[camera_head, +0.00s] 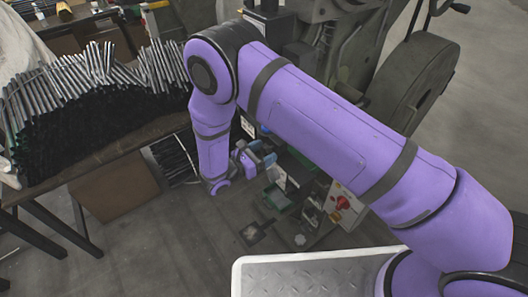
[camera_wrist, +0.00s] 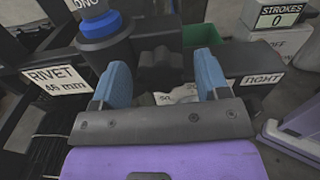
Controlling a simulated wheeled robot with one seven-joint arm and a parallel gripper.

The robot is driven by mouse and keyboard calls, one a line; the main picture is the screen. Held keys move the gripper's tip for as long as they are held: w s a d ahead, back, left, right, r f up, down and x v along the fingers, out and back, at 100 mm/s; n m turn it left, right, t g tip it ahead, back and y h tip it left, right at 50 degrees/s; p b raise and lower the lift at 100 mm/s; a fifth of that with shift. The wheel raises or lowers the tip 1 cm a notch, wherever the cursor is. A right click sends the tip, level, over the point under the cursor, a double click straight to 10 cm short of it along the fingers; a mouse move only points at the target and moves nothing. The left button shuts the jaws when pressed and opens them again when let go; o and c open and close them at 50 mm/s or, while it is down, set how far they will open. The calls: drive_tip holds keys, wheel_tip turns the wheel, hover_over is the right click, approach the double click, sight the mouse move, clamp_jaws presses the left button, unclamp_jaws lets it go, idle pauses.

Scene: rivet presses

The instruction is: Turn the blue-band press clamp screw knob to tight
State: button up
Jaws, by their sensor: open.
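In the wrist view, a dark lobed knob (camera_wrist: 160,66) sits on a black bar of the press. It lies between the two blue fingertips of my gripper (camera_wrist: 162,76), which are apart, with a gap on each side. I cannot tell how deep the fingers reach around it. A blue band (camera_wrist: 100,24) circles a post just left of the knob. A white label (camera_wrist: 262,79) to the right seems to read "TIGHT". In the head view my gripper (camera_head: 254,154) is at the press; the knob cannot be made out there.
A "RIVET" label (camera_wrist: 58,79) is on the left of the bar. A "STROKES 0" counter (camera_wrist: 278,17) stands at upper right. In the head view, a green tray (camera_head: 277,199) and a red switch (camera_head: 342,203) are near the press. A table with many metal rods (camera_head: 95,100) is at left.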

drive_tip(key=shift+d, duration=0.15)
drive_tip(key=shift+c, duration=0.5)
drive_tip(key=c, duration=0.8)
drive_tip(key=shift+c, duration=0.2)
